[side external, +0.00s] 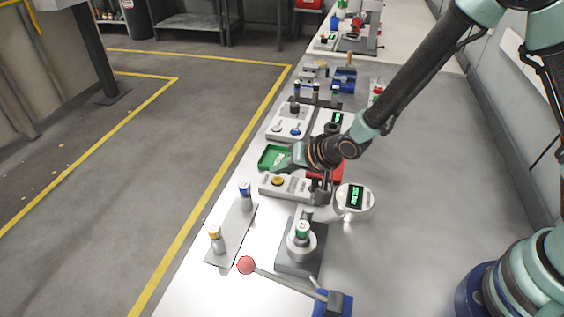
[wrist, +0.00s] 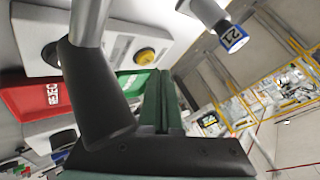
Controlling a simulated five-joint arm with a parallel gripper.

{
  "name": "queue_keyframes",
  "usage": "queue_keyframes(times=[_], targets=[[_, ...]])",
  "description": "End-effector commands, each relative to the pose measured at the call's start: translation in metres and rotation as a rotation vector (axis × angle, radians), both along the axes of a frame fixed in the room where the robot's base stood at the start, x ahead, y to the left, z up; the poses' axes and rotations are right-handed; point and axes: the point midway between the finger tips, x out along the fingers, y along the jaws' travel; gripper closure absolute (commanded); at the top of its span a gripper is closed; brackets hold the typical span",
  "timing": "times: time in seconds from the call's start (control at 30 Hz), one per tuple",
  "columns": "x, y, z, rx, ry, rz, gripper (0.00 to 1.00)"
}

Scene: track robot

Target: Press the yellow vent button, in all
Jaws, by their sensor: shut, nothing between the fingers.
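The yellow button (side external: 278,181) is a round cap on a pale control box (side external: 298,189) in the middle of the bench. In the wrist view the yellow button (wrist: 144,57) is at upper centre, on its white box (wrist: 122,40), left of the fingertips. My gripper (side external: 277,166) is shut and empty, close to the button on its far side, beside the green tray (side external: 265,152). In the wrist view my gripper's green fingers (wrist: 162,78) lie together. A gap shows between fingers and button; I cannot tell its exact size.
A red tray (side external: 326,176) lies partly behind my arm. A round device with a display (side external: 355,200) and a green-capped cylinder (side external: 302,230) stand nearer. Blue-capped (side external: 245,196) and yellow-capped (side external: 216,240) cylinders stand on a plate. A red-knobbed lever (side external: 246,265) is at the front.

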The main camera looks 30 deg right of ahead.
Motion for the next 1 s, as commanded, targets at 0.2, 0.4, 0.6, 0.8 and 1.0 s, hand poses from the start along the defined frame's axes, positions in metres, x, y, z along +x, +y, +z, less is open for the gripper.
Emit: queue_keyframes(times=[0.2, 0.4, 0.6, 0.8, 1.0], targets=[[0.0000, 0.0000, 0.0000, 0.000, 0.000, 0.000, 1.00], [-0.0001, -0.0005, -0.0040, -0.001, 0.000, 0.000, 1.00], [0.0004, -0.0009, -0.0086, -0.001, 0.000, -0.001, 1.00], [0.0004, -0.0009, -0.0084, -0.001, 0.000, -0.001, 1.00], [0.0004, -0.0009, -0.0091, -0.001, 0.000, -0.001, 1.00]])
